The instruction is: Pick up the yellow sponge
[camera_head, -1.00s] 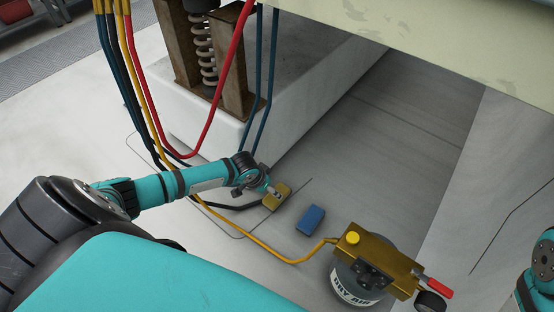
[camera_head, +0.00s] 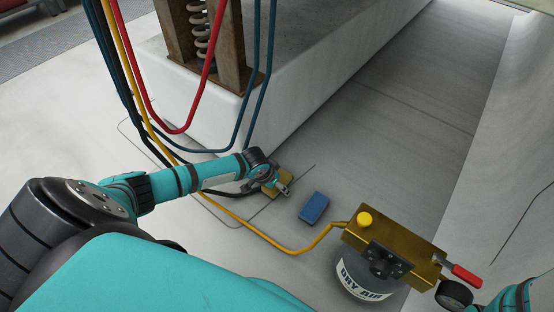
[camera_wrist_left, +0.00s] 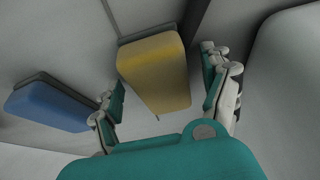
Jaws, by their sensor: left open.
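The yellow sponge (camera_head: 284,176) lies on the floor and is partly hidden by my left gripper (camera_head: 279,187) in the head view. In the left wrist view the yellow sponge (camera_wrist_left: 155,72) shows ahead of and between the two spread fingers of my left gripper (camera_wrist_left: 165,100). The gripper is open, and neither finger visibly touches the sponge. My right arm shows only in part at the lower right of the head view, and its gripper is not in view.
A blue sponge (camera_head: 314,208) lies to the right of the yellow one; the left wrist view shows it outside the left finger (camera_wrist_left: 50,105). A yellow hose (camera_head: 262,233) runs to a dry-air canister (camera_head: 365,278). Blue, red and black hoses hang near a white block (camera_head: 290,85).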

